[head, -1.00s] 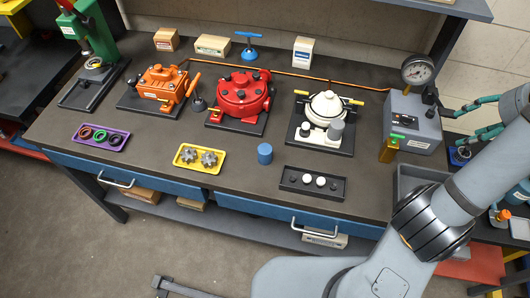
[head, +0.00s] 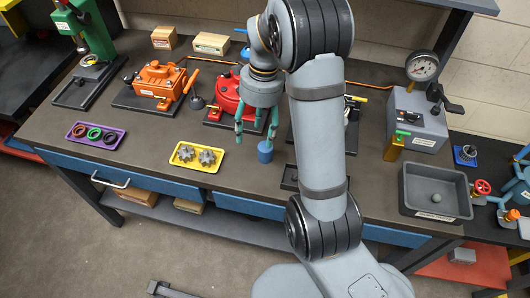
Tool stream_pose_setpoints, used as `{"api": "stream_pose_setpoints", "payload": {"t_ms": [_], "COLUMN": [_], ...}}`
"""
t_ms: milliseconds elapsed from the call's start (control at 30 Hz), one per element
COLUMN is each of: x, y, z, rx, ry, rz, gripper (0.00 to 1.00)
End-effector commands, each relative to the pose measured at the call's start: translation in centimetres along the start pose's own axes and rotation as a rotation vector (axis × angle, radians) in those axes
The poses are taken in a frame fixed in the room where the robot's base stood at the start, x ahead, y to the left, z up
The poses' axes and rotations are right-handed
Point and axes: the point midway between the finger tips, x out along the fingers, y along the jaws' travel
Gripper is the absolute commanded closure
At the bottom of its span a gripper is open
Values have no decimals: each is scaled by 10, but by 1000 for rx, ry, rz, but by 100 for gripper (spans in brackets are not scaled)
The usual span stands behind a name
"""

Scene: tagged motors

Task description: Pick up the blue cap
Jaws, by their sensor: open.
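The blue cap (head: 265,152) is a small upright blue cylinder on the dark workbench, between the yellow tray and the black tray. My gripper (head: 256,137) points down with its two teal fingers spread and nothing visible between them. In the head view the fingertips appear just above the cap, with the cap nearer the right finger. I cannot tell the exact height gap. The cap's top edge shows below the fingers.
A yellow tray (head: 180,160) with two gears lies left of the cap. The red motor (head: 226,92) stands behind my gripper. My arm hides most of the white motor and black tray. A grey bin (head: 424,210) stands at the right. A purple tray (head: 112,141) is farther left.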

Motion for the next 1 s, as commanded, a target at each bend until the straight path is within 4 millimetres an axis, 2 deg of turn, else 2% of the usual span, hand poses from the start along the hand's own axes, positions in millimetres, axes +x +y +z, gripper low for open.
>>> {"api": "stream_pose_setpoints", "payload": {"t_ms": [100,200,500,700,1000], "x": [1,4,44,57,96], "y": [-13,-22,-29,-30,-33], "z": [-22,-31,-34,-34,-34], "rx": [-79,-128,-139,-140,-138], "ry": [72,107,107,107,106], "rz": [-42,-71,-80,-79,-81], "gripper": [41,41,41,41,41]}}
